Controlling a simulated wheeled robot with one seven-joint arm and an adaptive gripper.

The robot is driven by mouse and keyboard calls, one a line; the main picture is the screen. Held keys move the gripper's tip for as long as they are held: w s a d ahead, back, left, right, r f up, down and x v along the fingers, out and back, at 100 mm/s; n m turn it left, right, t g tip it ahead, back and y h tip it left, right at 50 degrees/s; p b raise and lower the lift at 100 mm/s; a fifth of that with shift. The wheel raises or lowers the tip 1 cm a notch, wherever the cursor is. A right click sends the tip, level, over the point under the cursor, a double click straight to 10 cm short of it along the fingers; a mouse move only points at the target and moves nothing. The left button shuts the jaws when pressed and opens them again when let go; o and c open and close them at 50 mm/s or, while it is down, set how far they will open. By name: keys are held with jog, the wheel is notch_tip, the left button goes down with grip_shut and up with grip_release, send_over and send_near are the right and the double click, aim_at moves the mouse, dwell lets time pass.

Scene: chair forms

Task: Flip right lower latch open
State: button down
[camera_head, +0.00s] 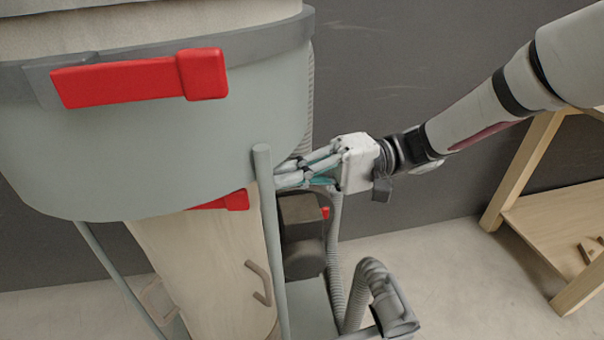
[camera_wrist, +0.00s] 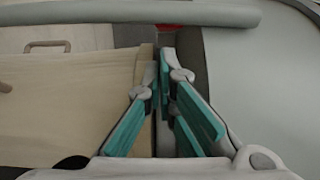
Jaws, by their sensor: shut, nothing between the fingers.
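A red lower latch (camera_head: 228,201) shows in the head view just under the bottom edge of the grey drum, partly hidden by it. A larger red latch (camera_head: 140,79) lies across the dark band of the drum above. My gripper (camera_head: 281,180) is shut and empty, to the right of the lower latch, with its tips close beside the grey upright post. Whether it touches the post or drum I cannot tell. In the wrist view my gripper (camera_wrist: 162,62) points along the seam between the pale wood-toned container and the grey body. No latch is clearly visible between its fingers.
The grey post (camera_head: 268,230) stands in front of a dark motor box (camera_head: 302,232). A ribbed hose (camera_head: 358,285) curves below my gripper. The pale container (camera_head: 205,265) has a handle (camera_head: 259,283). A wooden table (camera_head: 555,220) stands at right; floor between is clear.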

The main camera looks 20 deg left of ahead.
jog(key=shift+x, duration=2.65)
jog(key=shift+s+d, duration=0.1)
jog(key=shift+s, duration=0.05)
jog(key=shift+s+d, duration=0.4)
jog(key=shift+s, duration=0.05)
jog(key=shift+w+d, duration=0.1)
jog(key=shift+d, duration=0.05)
